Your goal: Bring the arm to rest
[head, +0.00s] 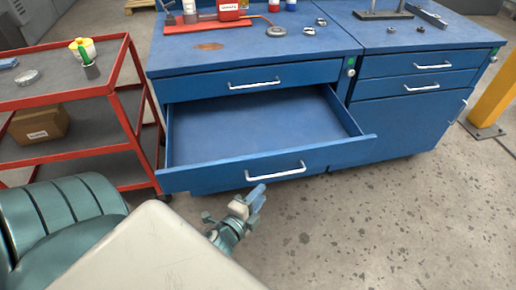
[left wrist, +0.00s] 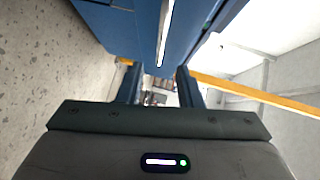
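My left gripper (head: 257,193) is low in front of the blue workbench, just below the handle (head: 275,172) of the pulled-out drawer. In the left wrist view its two fingers (left wrist: 158,84) stand apart with nothing between them. A bar handle (left wrist: 165,32) on a blue front shows beyond them there; the fingers are not around it. The open drawer (head: 255,125) is empty inside. My right gripper is in neither view.
The blue workbench (head: 200,65) holds a red tray and small parts on top. A red trolley (head: 70,100) with a cardboard box (head: 38,124) stands at left. A yellow post (head: 496,95) is at right. The speckled floor (head: 390,215) at front right is clear.

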